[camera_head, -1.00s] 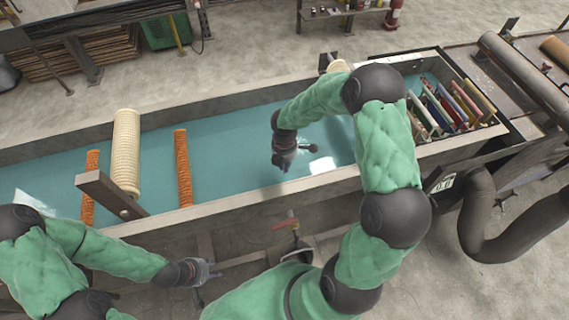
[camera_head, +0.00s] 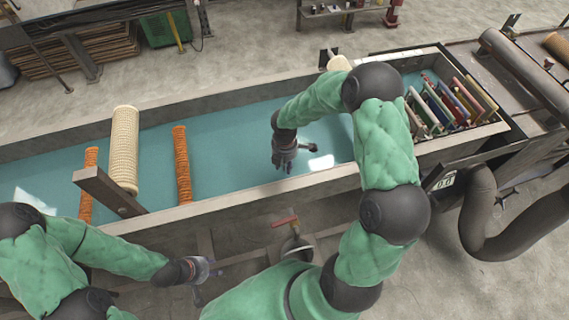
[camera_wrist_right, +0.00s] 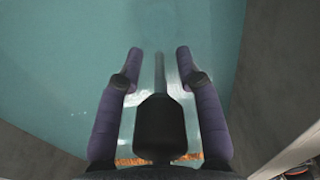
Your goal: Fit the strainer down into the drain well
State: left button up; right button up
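My right gripper (camera_head: 286,164) hangs over the teal floor of the long trough. In the right wrist view its two purple fingers (camera_wrist_right: 159,52) stand apart, and nothing is clearly gripped between them. A dark blocky part (camera_wrist_right: 158,125) with a thin grey rod (camera_wrist_right: 159,72) lies between the fingers; I cannot tell whether it is mine. A small dark knobbed piece (camera_head: 310,147) shows just right of the gripper; I cannot tell if it is the strainer. I cannot pick out the drain well. My left gripper (camera_head: 205,269) is outside the trough's front wall; its finger opening is unclear.
The trough (camera_head: 240,202) has raised walls. A cream ribbed roll (camera_head: 124,150) and two orange rolls (camera_head: 182,163) lie at its left, near a wooden beam (camera_head: 110,192). Several coloured frames (camera_head: 450,103) stand at its right end. A red-handled valve (camera_head: 285,221) is in front.

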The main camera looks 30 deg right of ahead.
notch_tip(320, 180, up, 12)
dwell(0.8)
